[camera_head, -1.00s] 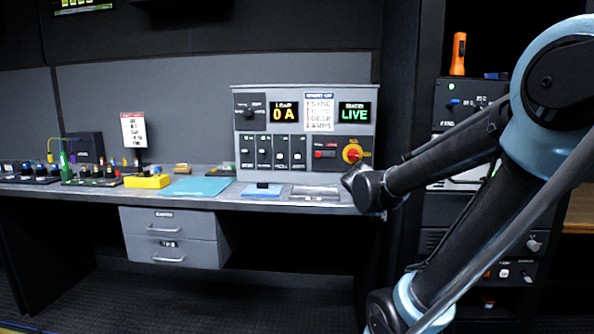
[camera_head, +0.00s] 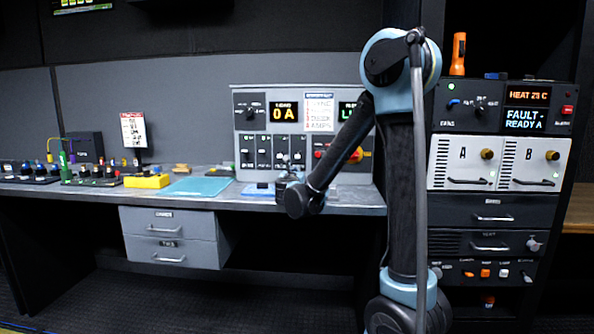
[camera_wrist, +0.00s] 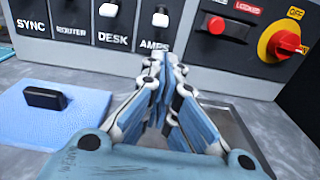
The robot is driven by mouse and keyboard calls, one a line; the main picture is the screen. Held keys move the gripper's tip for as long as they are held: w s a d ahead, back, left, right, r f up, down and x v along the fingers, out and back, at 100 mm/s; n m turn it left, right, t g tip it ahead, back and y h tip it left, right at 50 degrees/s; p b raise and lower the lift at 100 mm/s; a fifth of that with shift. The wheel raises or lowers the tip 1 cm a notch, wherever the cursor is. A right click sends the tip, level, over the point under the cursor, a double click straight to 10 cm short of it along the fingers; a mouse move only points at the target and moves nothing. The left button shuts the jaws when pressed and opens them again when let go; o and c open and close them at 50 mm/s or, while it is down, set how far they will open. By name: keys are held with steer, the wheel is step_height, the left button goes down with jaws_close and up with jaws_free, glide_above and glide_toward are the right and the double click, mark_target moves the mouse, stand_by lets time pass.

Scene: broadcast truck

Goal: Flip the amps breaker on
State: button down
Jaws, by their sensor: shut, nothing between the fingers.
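The breaker panel (camera_head: 242,178) stands on the desk with a row of breakers. In the wrist view the AMPS breaker's white toggle (camera_wrist: 160,19) sits just above its label, at the top edge of the picture. The DESK toggle (camera_wrist: 108,9) shows at a similar height; the SYNC and ROUTER toggles are out of frame. My gripper (camera_wrist: 165,58) is shut and empty, its tips just below the AMPS label; contact with the panel cannot be told. In the head view my gripper (camera_head: 290,177) is in front of the panel's lower part. The load display (camera_head: 284,113) reads 0 A.
A red rotary switch on yellow (camera_wrist: 288,43) and a red switch (camera_wrist: 217,25) are right of the breakers. A blue pad with a black handle (camera_wrist: 43,97) lies on the desk at left. A teal sheet (camera_head: 196,187) lies farther left.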

mark_target(298, 155)
steer(key=shift+a, duration=0.45)
steer(key=w, duration=1)
steer(key=shift+d, duration=0.25)
steer(key=shift+a, duration=0.1)
